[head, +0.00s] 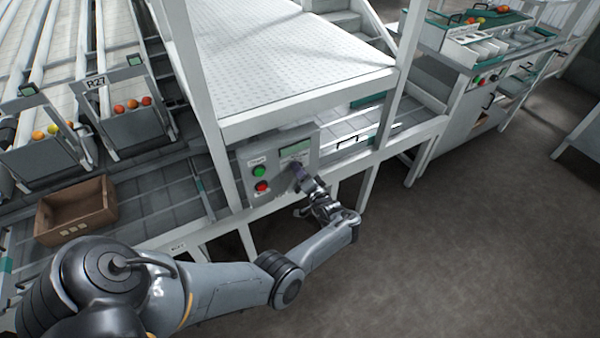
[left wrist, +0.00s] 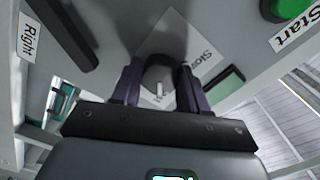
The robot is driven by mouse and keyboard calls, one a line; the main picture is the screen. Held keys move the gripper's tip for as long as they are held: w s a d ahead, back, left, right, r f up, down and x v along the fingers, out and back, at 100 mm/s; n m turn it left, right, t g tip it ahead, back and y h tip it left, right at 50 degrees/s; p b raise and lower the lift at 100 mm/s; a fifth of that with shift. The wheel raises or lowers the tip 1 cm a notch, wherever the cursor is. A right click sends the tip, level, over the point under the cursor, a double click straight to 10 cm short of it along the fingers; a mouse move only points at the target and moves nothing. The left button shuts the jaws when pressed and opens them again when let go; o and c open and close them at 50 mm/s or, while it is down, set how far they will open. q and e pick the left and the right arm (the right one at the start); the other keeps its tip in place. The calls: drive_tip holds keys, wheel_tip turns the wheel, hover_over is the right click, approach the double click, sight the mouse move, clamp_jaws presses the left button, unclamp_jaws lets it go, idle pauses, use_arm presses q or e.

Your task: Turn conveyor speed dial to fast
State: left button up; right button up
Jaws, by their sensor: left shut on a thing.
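The control panel (head: 275,158) is a grey box on the conveyor frame, near the middle of the head view. In the left wrist view, the dark round speed dial (left wrist: 160,72) sits on a white label sheet (left wrist: 176,32) where the word "Slow" shows. A white pointer mark on the dial points toward my gripper's base. My left gripper (head: 299,178) reaches the panel's right side; in the left wrist view its two fingers (left wrist: 159,84) stand on both sides of the dial, shut on it. The fingers hide part of the dial and label. My right gripper is in neither view.
A green button (head: 259,171) and a red button (head: 262,187) sit left of the dial. A white post (head: 222,160) stands left of the panel. A brown crate (head: 75,213) is on the conveyor at left. Open floor lies at right.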

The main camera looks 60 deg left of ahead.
use_arm(q)
drive_tip(key=o, duration=1.1)
drive_tip(key=shift+c, duration=0.2)
drive_tip(key=d, duration=1)
drive_tip(key=shift+s+d+p, duration=0.15)
drive_tip(key=shift+d+p, duration=0.2)
drive_tip(key=shift+d, duration=0.05)
